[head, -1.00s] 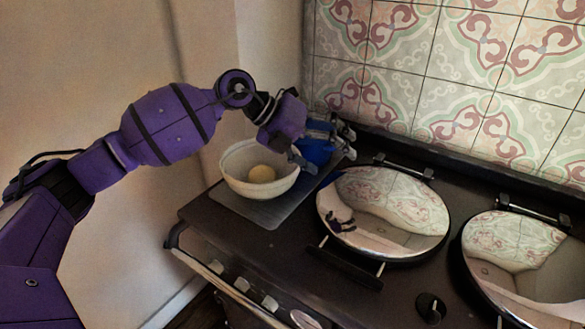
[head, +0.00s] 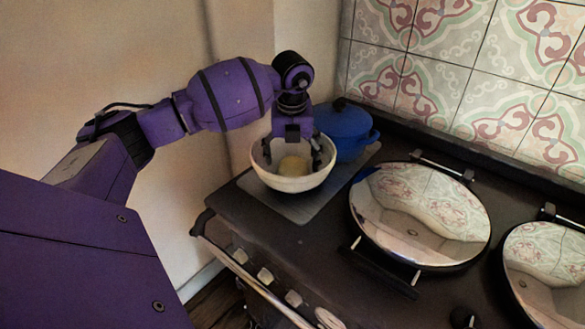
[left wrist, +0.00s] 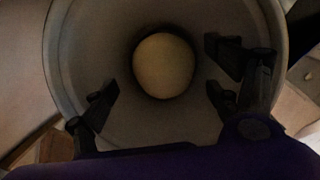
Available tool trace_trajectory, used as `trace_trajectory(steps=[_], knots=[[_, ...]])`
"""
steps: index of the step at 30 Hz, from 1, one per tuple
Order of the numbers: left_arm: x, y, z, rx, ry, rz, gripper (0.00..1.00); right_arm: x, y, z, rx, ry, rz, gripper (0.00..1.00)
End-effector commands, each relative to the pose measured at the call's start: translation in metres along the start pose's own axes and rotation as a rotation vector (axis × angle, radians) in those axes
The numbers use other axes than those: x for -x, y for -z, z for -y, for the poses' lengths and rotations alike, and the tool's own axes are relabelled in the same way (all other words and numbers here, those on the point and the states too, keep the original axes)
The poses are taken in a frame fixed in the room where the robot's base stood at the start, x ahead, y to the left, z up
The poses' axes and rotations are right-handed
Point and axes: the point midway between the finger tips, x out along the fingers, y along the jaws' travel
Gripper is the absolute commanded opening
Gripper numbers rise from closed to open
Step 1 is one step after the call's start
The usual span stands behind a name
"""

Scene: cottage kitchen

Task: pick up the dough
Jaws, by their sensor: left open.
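The dough (head: 293,164) is a pale yellow ball at the bottom of a cream bowl (head: 291,185) on the stove's left end. My left gripper (head: 293,160) points down into the bowl from above, its fingers at or inside the rim. In the left wrist view the dough (left wrist: 164,66) lies ahead of the fingers, near the middle of the bowl (left wrist: 60,60). The fingers of my left gripper (left wrist: 165,95) are spread wide with nothing between them. Whether a finger touches the bowl wall, I cannot tell. My right gripper is not in view.
A blue lidded pot (head: 346,128) stands close behind the bowl to the right. Two shiny round hob lids (head: 420,215) lie to the right. The wall is close on the left.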

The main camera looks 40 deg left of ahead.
Motion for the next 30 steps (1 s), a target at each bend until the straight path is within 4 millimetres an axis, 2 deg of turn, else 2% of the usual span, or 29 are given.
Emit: trace_trajectory(steps=[6,13,27,30], knots=[[-0.021,0.000,0.000,-0.001,0.003,0.002,0.81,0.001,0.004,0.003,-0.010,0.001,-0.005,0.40],[-0.023,0.000,0.001,-0.002,0.003,0.002,0.81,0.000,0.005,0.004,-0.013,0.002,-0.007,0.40],[-0.023,0.000,0.000,-0.002,0.002,0.001,0.20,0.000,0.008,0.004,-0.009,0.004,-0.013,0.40],[-0.022,0.000,0.000,-0.002,0.003,0.003,0.18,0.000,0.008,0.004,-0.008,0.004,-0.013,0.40]])
